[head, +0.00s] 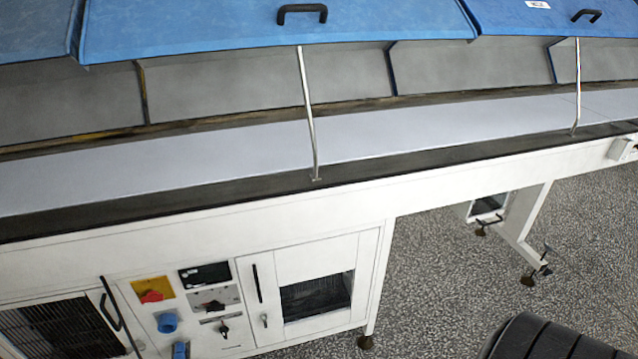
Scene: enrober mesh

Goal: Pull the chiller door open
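A white cabinet under the long machine has two door-like fronts in the head view. One front (315,262) has a slim black upright handle (257,284), a small key lock and a dark window, and looks closed. At the lower left, another front has a dark slatted grille (62,330) and a black handle (110,312) beside a dark slanted edge; I cannot tell whether it stands slightly open. I cannot tell which is the chiller door. Neither of my grippers is in view.
A control panel with a red knob (151,297) and blue sockets (167,323) sits between the fronts. Blue lids (270,22) are propped up on thin metal rods over a pale belt (200,172). Speckled floor (440,285) is open right of the cabinet, near a machine leg (525,220).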

